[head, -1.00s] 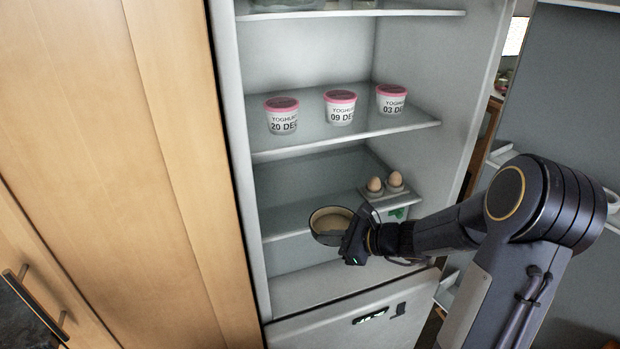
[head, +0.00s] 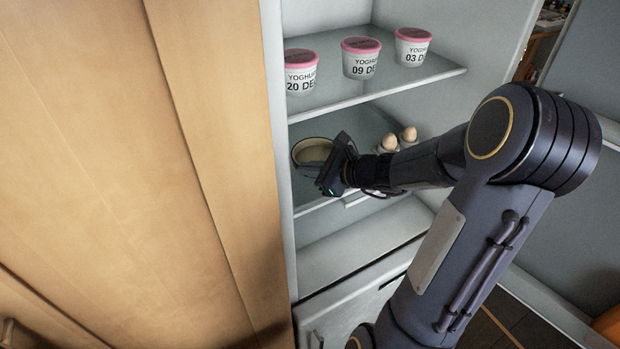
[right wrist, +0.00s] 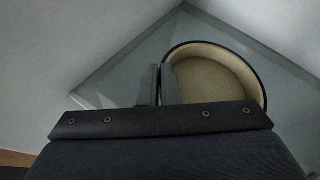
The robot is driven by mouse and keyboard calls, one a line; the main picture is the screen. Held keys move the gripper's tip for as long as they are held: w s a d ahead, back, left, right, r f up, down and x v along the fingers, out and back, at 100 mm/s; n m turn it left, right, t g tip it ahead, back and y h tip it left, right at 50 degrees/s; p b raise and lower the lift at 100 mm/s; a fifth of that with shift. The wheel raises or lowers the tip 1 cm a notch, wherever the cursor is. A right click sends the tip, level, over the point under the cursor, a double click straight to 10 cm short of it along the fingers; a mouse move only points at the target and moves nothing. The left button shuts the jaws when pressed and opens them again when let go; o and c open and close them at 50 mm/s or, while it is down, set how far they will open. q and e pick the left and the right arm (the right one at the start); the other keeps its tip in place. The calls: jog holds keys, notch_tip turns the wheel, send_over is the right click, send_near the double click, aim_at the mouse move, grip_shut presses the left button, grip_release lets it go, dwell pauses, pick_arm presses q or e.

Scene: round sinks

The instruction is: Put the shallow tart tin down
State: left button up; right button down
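The shallow tart tin (head: 312,152) is round, with a dark outer wall and a beige inside. It is at the left of the fridge's lower glass shelf in the head view. I cannot tell whether its base touches the shelf. My right gripper (head: 332,166) is at the tin's near right side and hides part of it. In the right wrist view the tin (right wrist: 215,85) lies to the right of the fingers. The two fingers (right wrist: 161,86) are close together, with the tin's wall seemingly pinched between them. My left gripper is not in view.
Two eggs (head: 409,134) in holders stand on the same shelf (head: 345,125), right of the tin. Three pink-lidded yoghurt tubs (head: 361,58) stand on the shelf above. A wooden cabinet panel (head: 215,130) borders the fridge at left. The shelf behind the tin looks clear.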

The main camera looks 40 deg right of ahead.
aim_at(309, 192)
jog(key=shift+f+b, duration=0.4)
jog(key=shift+f, duration=1.55)
jog(key=shift+f, duration=0.1)
jog(key=c, duration=1.6)
grip_release()
jog(key=shift+s+d+r, duration=0.1)
jog(key=shift+s+r, duration=0.05)
jog(key=shift+r, duration=0.05)
jog(key=v, duration=1.1)
jog(key=shift+s+r+p, duration=0.1)
jog(key=shift+s+p, duration=0.2)
jog(key=shift+p, duration=0.05)
